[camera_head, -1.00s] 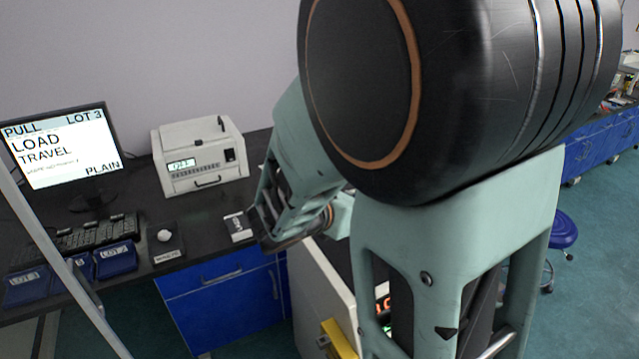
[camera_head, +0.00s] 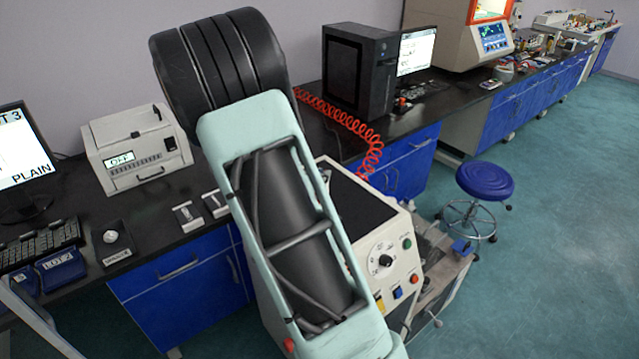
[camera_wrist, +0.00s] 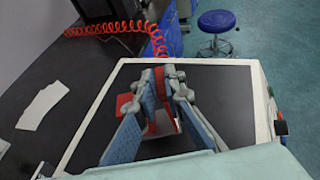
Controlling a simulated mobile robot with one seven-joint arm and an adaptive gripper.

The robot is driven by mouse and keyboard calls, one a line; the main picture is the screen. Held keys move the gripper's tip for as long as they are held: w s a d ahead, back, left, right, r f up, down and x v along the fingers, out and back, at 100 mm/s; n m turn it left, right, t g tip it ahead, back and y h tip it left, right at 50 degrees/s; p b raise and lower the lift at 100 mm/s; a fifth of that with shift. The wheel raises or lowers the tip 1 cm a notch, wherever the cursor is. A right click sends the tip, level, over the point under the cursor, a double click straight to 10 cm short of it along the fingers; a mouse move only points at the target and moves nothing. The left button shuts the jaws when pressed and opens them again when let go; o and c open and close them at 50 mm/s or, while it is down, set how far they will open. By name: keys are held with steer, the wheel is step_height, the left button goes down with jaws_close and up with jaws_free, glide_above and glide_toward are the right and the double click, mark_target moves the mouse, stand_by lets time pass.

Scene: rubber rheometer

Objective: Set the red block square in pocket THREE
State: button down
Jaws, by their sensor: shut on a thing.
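My gripper (camera_wrist: 160,100) shows in the wrist view, its blue-padded fingers over the dark top of a pale machine (camera_wrist: 225,92). It is shut on a red thing, which I take to be the red block (camera_wrist: 162,122); the fingers cover much of it, so its exact shape and tilt are unclear. More red shows just left of the left finger. In the head view my arm hides the gripper and the block. I cannot make out pocket THREE in either current view.
The machine's dark top (camera_head: 358,208) and control panel (camera_head: 388,262) stand right of my arm. A coiled red hose (camera_head: 350,125) runs behind it. Pale small items (camera_head: 187,216) lie on the black bench. A blue stool (camera_head: 485,181) stands on open floor at right.

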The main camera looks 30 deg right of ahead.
steer(key=shift+f, duration=1.35)
steer(key=shift+f+b, duration=0.3)
steer(key=shift+b, duration=0.05)
steer(key=c, duration=2)
jaws_free()
steer(key=shift+r, duration=0.1)
